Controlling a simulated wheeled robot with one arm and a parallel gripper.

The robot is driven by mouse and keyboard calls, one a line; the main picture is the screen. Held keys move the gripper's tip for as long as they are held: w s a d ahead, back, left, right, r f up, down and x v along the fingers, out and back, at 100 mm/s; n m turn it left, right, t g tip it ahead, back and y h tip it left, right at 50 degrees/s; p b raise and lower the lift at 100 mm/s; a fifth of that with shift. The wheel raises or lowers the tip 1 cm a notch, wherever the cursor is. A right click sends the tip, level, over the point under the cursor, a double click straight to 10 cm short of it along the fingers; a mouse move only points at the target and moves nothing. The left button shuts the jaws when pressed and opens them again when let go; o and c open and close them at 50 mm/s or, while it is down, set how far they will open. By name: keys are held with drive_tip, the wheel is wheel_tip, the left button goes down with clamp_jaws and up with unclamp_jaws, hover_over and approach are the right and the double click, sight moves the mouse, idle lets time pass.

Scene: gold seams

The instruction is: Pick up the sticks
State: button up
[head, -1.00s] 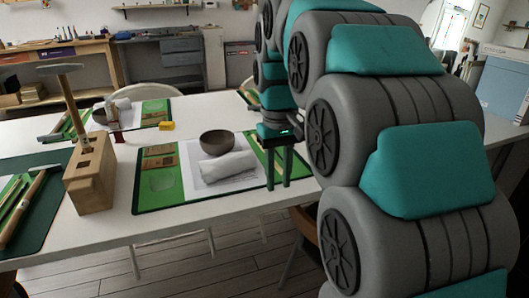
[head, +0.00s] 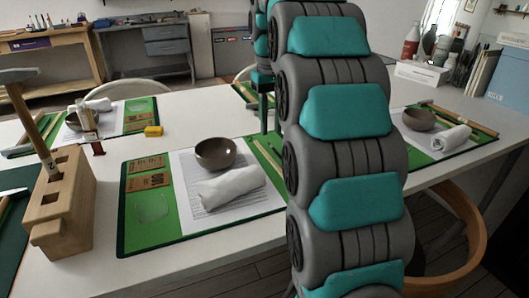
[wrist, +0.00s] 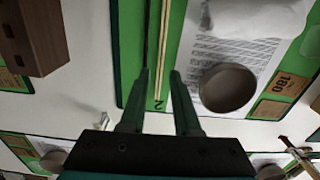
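Thin tan sticks (wrist: 169,45) lie side by side along a green mat (wrist: 134,40) in the wrist view, beside a printed sheet. My gripper (wrist: 159,75) is open and empty, with its two fingers apart and the near ends of the sticks showing between them. I cannot tell its height above the mat. In the head view my gripper (head: 264,112) hangs at the right side of the middle mat (head: 150,230), partly hidden by my arm. That mat's sticks (head: 268,157) show only in part there. More sticks (head: 460,120) lie on the right mat.
A bowl (head: 215,153) and a rolled white cloth (head: 232,187) lie on the middle sheet. A wooden block (head: 65,200) holding a hammer stands at left, and a yellow block (head: 153,131) lies behind. A wooden chair (head: 470,230) is at the front right.

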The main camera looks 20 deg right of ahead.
sight(268, 156)
drive_tip(key=shift+w, duration=0.4)
drive_tip(key=shift+w+f, duration=0.1)
drive_tip(key=shift+f, duration=0.1)
drive_tip(key=shift+f+b, duration=1.05)
drive_tip(key=shift+b, duration=0.1)
drive_tip(key=shift+f, duration=0.1)
drive_tip(key=shift+a+f, duration=0.15)
drive_tip(key=shift+f, duration=2.35)
drive_tip(key=shift+c, duration=0.3)
clamp_jaws()
